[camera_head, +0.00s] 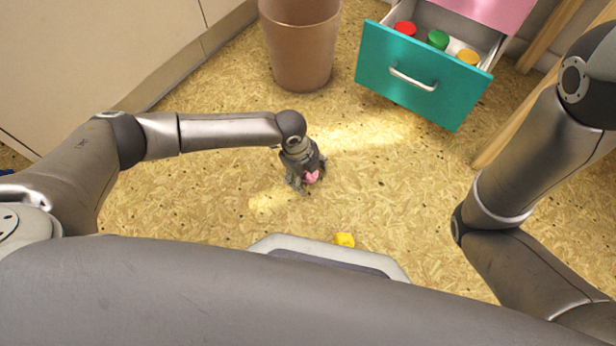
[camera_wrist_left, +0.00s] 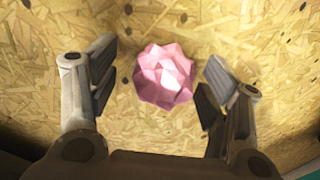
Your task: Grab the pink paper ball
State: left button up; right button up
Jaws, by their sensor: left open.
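The pink paper ball (camera_head: 311,177) lies on the speckled floor, partly hidden by my left gripper in the head view. It is a crumpled, faceted ball, and it shows whole in the left wrist view (camera_wrist_left: 165,76). My left gripper (camera_head: 303,184) points down over it. In the left wrist view, the fingers of my left gripper (camera_wrist_left: 158,85) are spread, with the ball between them and room on both sides. I cannot tell whether a finger touches it. My right arm is at the right of the head view, but its gripper is out of frame.
A yellow paper ball (camera_head: 345,240) lies on the floor near my base. A brown bin (camera_head: 300,45) stands at the back. An open teal drawer (camera_head: 420,80) holds red, green and yellow round items. Wooden legs (camera_head: 510,125) stand at right. The floor around the pink ball is clear.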

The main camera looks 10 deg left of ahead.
pick_arm(q)
jog(key=shift+c, duration=0.4)
jog(key=c, duration=0.6)
